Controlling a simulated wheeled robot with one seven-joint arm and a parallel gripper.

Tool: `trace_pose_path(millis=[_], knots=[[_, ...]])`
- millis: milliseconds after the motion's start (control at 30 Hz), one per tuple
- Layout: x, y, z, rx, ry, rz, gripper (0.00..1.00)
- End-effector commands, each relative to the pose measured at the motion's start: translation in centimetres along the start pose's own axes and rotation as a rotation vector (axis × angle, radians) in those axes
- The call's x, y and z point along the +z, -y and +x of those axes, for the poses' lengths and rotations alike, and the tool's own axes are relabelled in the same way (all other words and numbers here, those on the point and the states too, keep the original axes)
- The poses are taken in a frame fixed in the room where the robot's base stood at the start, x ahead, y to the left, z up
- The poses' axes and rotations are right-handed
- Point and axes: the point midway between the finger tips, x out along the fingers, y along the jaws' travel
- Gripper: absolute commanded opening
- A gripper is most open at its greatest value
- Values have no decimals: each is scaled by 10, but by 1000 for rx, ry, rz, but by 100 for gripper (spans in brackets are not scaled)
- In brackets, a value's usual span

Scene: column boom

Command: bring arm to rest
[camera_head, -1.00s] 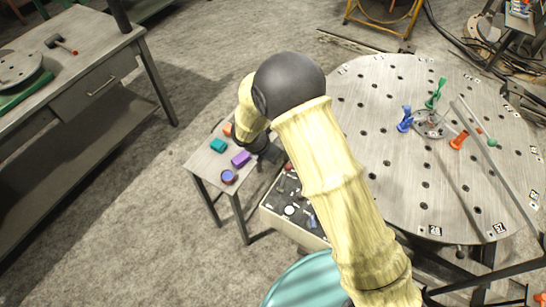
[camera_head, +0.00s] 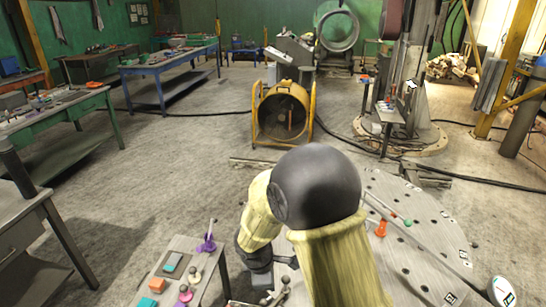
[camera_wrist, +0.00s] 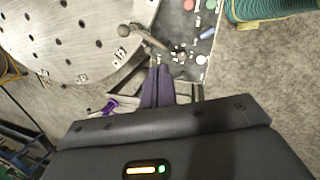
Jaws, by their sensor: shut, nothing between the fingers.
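My arm is pale yellow with a dark ball joint and fills the lower middle of the head view. My gripper (camera_wrist: 157,88) shows in the wrist view as two dark fingers closed together, with nothing between them. In the head view the gripper's dark end (camera_head: 262,280) is partly hidden behind the arm, close to the right side of a small table (camera_head: 180,243). The arm is bent, with the gripper end hanging low between the small table and a round perforated table (camera_head: 425,225).
An orange piece (camera_head: 381,228) stands on the round table. A teal round top (camera_wrist: 270,8) shows in the wrist view. Open floor (camera_head: 190,150) lies beyond, toward a yellow-framed fan (camera_head: 284,112).

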Motion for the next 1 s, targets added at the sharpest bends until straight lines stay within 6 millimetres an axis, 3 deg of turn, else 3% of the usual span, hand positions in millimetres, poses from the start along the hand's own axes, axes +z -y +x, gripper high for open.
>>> trace_pose_path(millis=[33, 200, 433, 633, 1000], knots=[[23, 4, -11, -9, -14, 143, 0], [86, 30, -39, -43, -61, 641, 0], [153, 78, -70, -75, -122, 1306, 0], [175, 103, -81, -88, -153, 1624, 0], [175, 104, -81, -90, -154, 1642, 0]])
